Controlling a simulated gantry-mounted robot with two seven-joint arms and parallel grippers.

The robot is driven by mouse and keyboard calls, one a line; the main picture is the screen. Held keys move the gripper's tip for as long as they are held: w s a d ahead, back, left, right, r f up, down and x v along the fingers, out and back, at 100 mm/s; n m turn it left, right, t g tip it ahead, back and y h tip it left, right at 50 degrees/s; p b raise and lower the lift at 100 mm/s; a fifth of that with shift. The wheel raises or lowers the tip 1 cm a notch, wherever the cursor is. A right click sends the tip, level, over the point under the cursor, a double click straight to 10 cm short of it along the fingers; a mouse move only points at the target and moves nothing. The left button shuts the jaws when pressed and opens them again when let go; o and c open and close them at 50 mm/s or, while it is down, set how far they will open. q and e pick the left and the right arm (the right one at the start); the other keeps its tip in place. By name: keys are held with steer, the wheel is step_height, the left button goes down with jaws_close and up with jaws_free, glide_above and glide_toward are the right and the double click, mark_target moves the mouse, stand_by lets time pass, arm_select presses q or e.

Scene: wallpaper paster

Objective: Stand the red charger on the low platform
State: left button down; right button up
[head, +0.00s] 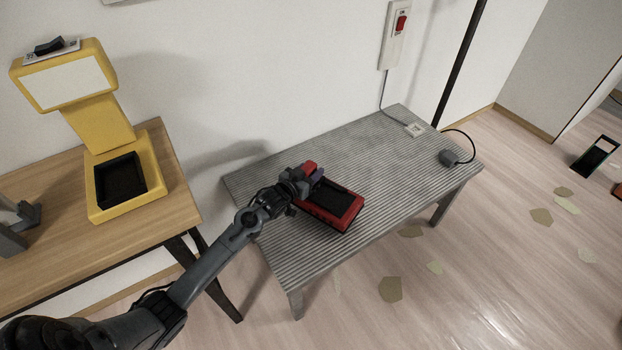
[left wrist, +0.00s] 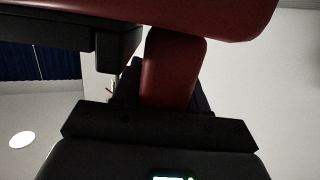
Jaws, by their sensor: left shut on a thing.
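The red charger (head: 326,215) has a black recessed tray and is at the front left part of the low grey striped platform (head: 385,150) in the head view. My left gripper (head: 303,180) is shut on its red upright part, at the charger's far left end. The charger looks upright, with its tray facing up; I cannot tell whether its base touches the platform. In the left wrist view, the red part (left wrist: 172,72) is between my fingers. My right gripper is not in view.
A yellow charger (head: 120,175) stands on a wooden table (head: 175,205) at left. A grey plug (head: 450,157) with a black cord lies at the platform's right end, near a white socket (head: 415,129). A red switch (head: 401,24) is on the wall. Paper scraps lie on the floor.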

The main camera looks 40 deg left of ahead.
arm_select(q)
step_height(320, 180, down, 2)
steer(key=shift+f+b, duration=0.15)
steer(key=shift+b, duration=0.45)
steer(key=shift+f, duration=0.1)
steer(key=c, duration=0.6)
jaws_free()
steer(key=shift+f, duration=0.15)
